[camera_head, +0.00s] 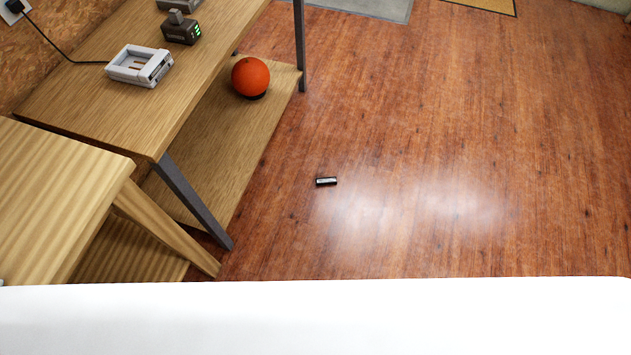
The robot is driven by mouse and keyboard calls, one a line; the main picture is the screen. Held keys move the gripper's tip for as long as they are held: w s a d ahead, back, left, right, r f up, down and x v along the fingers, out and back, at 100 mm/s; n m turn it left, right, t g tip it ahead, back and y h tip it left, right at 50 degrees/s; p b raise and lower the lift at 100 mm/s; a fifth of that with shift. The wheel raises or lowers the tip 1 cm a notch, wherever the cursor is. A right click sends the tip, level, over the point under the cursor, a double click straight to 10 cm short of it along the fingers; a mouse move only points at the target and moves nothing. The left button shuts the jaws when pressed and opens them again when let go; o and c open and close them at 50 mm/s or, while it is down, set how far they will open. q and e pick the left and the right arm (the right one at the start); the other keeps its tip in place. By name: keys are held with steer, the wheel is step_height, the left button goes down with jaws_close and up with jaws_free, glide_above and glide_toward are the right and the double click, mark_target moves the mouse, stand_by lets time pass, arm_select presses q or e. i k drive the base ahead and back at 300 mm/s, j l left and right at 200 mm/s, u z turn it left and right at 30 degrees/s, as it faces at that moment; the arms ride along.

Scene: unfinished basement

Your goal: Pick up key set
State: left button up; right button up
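I cannot make out a key set for certain. A small dark object (326,181) with a light top face lies on the wooden floor, near the middle of the view. It is too small to tell whether it is the key set. Neither of my grippers is in view. A plain white surface hides the bottom of the view.
A wooden workbench (105,112) at the left carries a white charger (140,66) and dark battery packs (181,28). An orange ball (250,77) sits on its lower shelf. A wooden table (50,195) stands nearer. The floor (480,130) at right is clear.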

mark_target(325, 180)
steer(key=i+l+u, duration=0.2)
steer(key=u, duration=0.25)
steer(key=i+l+u, duration=0.15)
steer(key=l+u, duration=0.25)
